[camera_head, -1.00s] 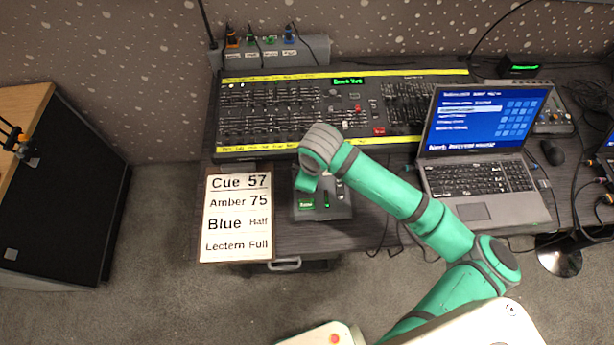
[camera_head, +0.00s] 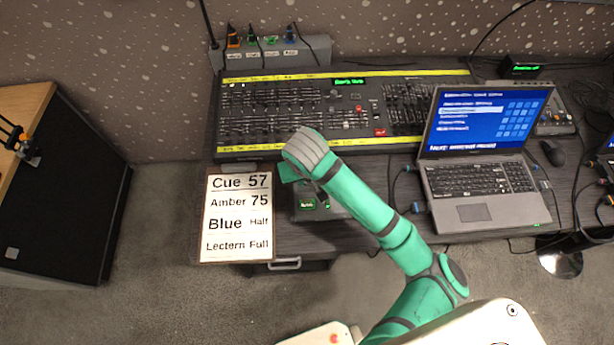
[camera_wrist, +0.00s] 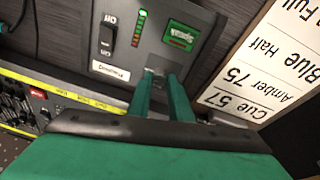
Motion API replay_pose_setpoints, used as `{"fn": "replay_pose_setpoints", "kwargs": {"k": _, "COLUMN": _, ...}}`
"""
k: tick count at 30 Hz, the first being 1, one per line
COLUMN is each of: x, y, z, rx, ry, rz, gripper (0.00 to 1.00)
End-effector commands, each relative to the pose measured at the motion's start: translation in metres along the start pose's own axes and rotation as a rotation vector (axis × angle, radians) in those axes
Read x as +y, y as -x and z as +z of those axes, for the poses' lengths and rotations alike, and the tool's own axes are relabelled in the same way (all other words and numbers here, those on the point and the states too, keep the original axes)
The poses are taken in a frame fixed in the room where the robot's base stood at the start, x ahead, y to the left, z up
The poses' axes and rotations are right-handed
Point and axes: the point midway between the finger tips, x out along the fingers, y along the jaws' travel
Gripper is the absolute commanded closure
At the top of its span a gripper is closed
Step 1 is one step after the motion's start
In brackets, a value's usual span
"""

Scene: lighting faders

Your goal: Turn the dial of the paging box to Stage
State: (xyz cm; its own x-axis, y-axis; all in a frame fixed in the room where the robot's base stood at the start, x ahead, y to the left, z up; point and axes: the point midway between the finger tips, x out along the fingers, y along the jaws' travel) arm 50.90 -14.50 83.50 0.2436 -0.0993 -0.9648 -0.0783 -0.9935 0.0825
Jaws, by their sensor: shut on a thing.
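The paging box (camera_head: 312,214) is a dark box on the front of the desk, partly covered by my arm in the head view. The display text is too blurred to read.
The lighting desk with faders (camera_head: 270,112) lies behind, and an open laptop (camera_head: 480,180) is on the right. Cables (camera_head: 395,190) run between the box and the laptop.

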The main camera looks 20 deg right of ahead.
Motion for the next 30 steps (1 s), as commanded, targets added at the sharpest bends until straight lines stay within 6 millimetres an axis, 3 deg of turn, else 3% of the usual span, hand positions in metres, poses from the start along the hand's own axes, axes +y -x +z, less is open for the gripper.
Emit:
{"fn": "replay_pose_setpoints", "kwargs": {"k": 15, "x": 0.0002, "y": -0.0003, "z": -0.0007, "rx": -0.023, "ry": -0.383, "rz": 0.050, "gripper": 1.00}}
{"fn": "replay_pose_setpoints", "kwargs": {"k": 30, "x": 0.0008, "y": -0.0004, "z": -0.0008, "rx": -0.029, "ry": -0.486, "rz": 0.064, "gripper": 1.00}}
